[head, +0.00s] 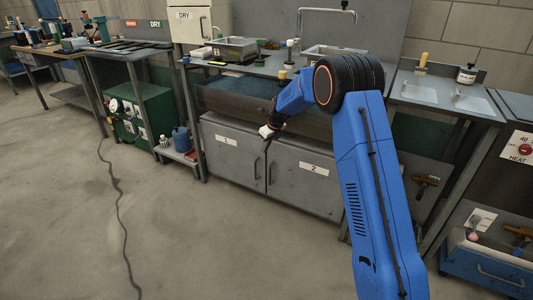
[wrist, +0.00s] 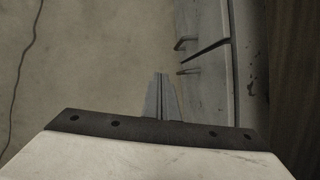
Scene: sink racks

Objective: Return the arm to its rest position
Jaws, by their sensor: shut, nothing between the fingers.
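My gripper (head: 266,145) hangs at the end of my blue arm in the head view, pointing down in front of the grey cabinet (head: 225,150) under the sink counter. In the wrist view its fingers (wrist: 160,97) are together with nothing between them, above bare floor. The cabinet front with its handles runs along the right of the fingers in the wrist view (wrist: 205,75). My arm's elbow and upper link hide part of the counter and cabinet in the head view.
The sink counter (head: 270,67) with two basins and a tap stands behind my arm. A green cabinet (head: 140,110) stands at left. A black cable (head: 118,200) crosses the otherwise clear floor (head: 220,240).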

